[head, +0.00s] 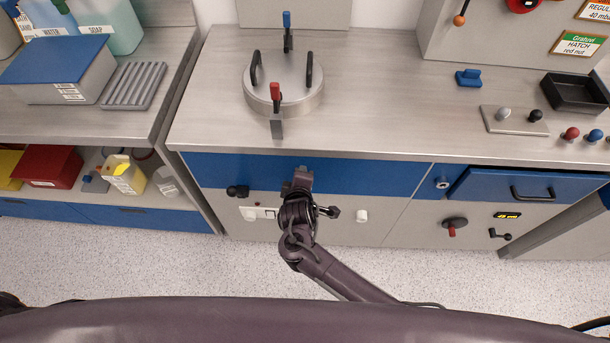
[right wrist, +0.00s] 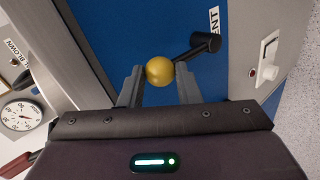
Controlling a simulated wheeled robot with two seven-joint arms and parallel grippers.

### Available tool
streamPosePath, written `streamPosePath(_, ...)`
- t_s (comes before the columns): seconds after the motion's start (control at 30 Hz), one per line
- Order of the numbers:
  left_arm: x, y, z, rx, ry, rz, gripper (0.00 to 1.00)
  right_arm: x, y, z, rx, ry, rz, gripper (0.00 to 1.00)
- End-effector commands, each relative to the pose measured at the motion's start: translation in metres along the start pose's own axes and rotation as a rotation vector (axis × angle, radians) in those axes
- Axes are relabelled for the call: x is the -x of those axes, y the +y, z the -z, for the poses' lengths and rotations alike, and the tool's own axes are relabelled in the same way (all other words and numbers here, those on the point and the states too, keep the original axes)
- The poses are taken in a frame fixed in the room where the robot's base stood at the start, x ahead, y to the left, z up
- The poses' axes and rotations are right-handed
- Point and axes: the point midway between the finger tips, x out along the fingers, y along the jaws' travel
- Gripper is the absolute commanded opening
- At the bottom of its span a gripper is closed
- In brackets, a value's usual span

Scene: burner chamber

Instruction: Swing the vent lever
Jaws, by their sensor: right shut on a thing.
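The vent lever shows in the right wrist view, with a black cylindrical hub (right wrist: 205,42), a short dark arm and a yellow ball knob (right wrist: 160,71). It is mounted in front of a blue panel beside a partly hidden label ending in "NT". My right gripper (right wrist: 160,84) is shut on the yellow ball, with one finger on each side of it. In the head view my right gripper (head: 301,176) is at the cabinet's blue front strip, and my arm hides the yellow ball there. My left gripper is not in view.
A round lidded chamber (head: 284,85) with a red-handled clamp (head: 276,100) stands on the counter above. A black knob (head: 237,191) is left of my gripper. A blue drawer (head: 530,187) juts out at right. The floor in front is clear.

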Motion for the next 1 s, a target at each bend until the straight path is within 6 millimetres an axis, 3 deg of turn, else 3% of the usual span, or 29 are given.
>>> streamPosePath(0.57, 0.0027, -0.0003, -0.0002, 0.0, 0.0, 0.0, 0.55, -0.0006, -0.0015, 0.0026, 0.034, -0.02, -0.002, 0.0)
streamPosePath(0.6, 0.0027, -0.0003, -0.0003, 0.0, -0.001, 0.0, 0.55, -0.0006, -0.0015, 0.0026, 0.034, -0.02, -0.002, 0.31)
streamPosePath(0.7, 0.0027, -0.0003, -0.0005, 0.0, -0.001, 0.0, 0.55, -0.0006, -0.0015, 0.0026, 0.033, -0.02, -0.002, 0.44)
streamPosePath(0.77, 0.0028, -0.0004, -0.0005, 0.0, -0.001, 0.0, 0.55, -0.0005, -0.0014, 0.0026, 0.032, -0.02, -0.002, 0.52)
streamPosePath(1.0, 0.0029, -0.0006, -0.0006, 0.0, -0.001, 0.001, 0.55, -0.0002, -0.0012, 0.0026, 0.031, -0.02, -0.002, 0.53)
